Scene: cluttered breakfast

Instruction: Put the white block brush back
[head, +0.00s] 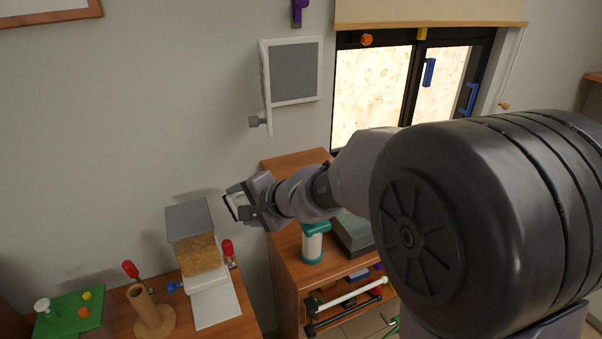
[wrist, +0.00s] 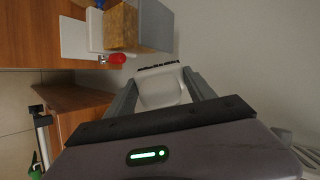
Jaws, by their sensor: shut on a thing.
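The white block brush (wrist: 160,90) is between my gripper's two fingers in the wrist view, with dark bristles along its far edge. My gripper (head: 233,206) is shut on it. In the head view only a small pale part of the brush (head: 241,198) shows at the fingertips. The gripper is in the air near the wall, to the right of the grey-topped cork block and left of the wooden shelf unit. The brush touches nothing else that I can see.
The cork block (head: 198,256) with a grey top stands on a white base on the left table. Red-handled tools, a wooden cylinder holder (head: 148,312) and a green board (head: 72,312) are near it. A teal-and-white container (head: 312,243) stands on the shelf unit (head: 285,262).

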